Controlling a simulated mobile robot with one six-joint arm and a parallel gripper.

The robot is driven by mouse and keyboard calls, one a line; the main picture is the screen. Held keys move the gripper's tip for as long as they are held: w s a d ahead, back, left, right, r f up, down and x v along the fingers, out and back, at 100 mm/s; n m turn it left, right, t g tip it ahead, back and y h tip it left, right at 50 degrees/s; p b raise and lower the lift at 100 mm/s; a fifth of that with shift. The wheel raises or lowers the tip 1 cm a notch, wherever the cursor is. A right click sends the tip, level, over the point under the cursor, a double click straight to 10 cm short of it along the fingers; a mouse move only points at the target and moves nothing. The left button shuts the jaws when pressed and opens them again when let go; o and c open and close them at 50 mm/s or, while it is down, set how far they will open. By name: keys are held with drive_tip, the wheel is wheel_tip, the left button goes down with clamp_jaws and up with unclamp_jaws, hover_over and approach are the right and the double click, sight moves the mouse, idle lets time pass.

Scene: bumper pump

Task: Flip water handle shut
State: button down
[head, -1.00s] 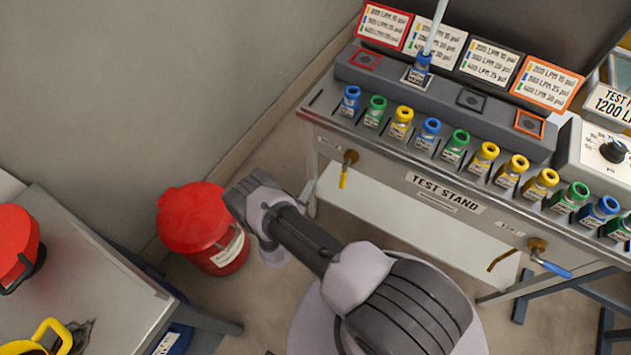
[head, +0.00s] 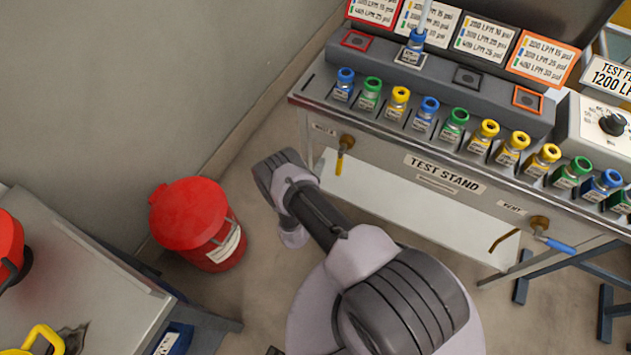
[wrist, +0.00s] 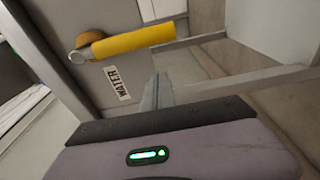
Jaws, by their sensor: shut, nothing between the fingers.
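The water handle (head: 339,162) is a yellow lever on a brass valve (head: 347,141) at the left end of the test stand's front; it hangs down. In the wrist view the yellow handle (wrist: 148,42) runs rightward from the brass valve (wrist: 90,40), above a "WATER" label (wrist: 118,85) in the picture. My gripper (wrist: 162,88) is shut and empty, its fingertips below the handle in that picture and seemingly apart from it. The fingers cannot be made out in the head view.
The test stand (head: 400,150) carries a row of coloured bottles. A second valve with a blue handle (head: 560,246) is at its right. A red bin (head: 192,222) stands left of my arm, and a metal table (head: 80,275) is at lower left. Bare floor lies between bin and stand.

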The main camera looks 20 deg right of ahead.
sight(339, 166)
drive_tip(key=shift+s+d, duration=1.25)
drive_tip(key=shift+s, duration=0.2)
